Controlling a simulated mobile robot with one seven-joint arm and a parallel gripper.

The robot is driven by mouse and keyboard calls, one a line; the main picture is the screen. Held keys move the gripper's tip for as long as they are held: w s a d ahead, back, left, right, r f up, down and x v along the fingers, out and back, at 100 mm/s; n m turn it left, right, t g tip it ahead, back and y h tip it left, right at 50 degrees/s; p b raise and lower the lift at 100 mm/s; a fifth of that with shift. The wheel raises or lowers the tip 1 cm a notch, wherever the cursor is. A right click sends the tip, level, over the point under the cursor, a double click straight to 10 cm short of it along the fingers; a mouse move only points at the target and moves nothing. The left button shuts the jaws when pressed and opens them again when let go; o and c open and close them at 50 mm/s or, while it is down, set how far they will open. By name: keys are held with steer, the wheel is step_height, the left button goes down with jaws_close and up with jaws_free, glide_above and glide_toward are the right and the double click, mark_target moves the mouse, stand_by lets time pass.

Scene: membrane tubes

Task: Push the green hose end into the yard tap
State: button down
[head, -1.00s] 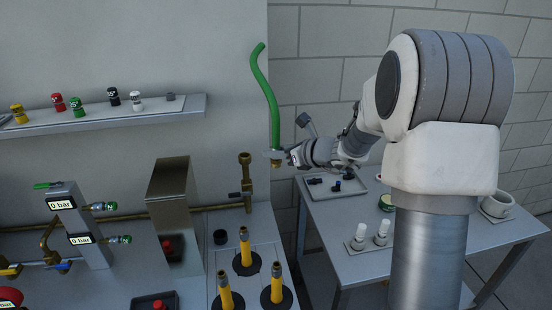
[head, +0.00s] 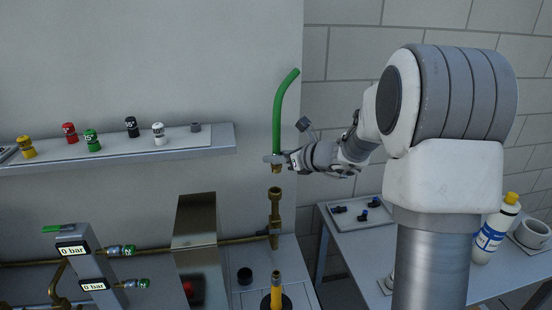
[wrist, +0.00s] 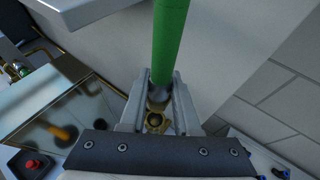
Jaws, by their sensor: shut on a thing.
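The green hose (head: 279,112) stands upright in my gripper (head: 274,160), its free top bending to the right. The yard tap (head: 274,205) is a brass upright fitting on the pipe. Its open top lies a little below the hose end, apart from it. In the wrist view the green hose (wrist: 170,45) runs between the two fingers, and a round brass opening (wrist: 155,120) shows just beyond them.
A wall shelf (head: 120,150) with several coloured fittings is at the left. A metal box (head: 195,225) stands left of the tap. A yellow post (head: 276,292) stands in front. A side table (head: 365,235) with a tray and bottle is at the right.

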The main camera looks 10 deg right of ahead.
steer(key=shift+w+a+r, duration=0.1)
steer(key=shift+w+a, duration=0.1)
steer(key=shift+w, duration=0.1)
stand_by(0.4)
step_height(320, 180, down, 6)
steer(key=b, duration=0.6)
steer(key=shift+r, duration=0.1)
steer(key=shift+b, duration=0.55)
stand_by(1.7)
steer(key=shift+f+b, duration=0.3)
steer(key=shift+f, duration=0.2)
steer(key=shift+s+f+b, duration=0.1)
steer(key=shift+f+b, duration=0.7)
steer(key=c, duration=0.5)
jaws_free()
steer(key=shift+c, duration=0.2)
steer(key=v, duration=1.7)
steer(key=shift+s+d, duration=0.2)
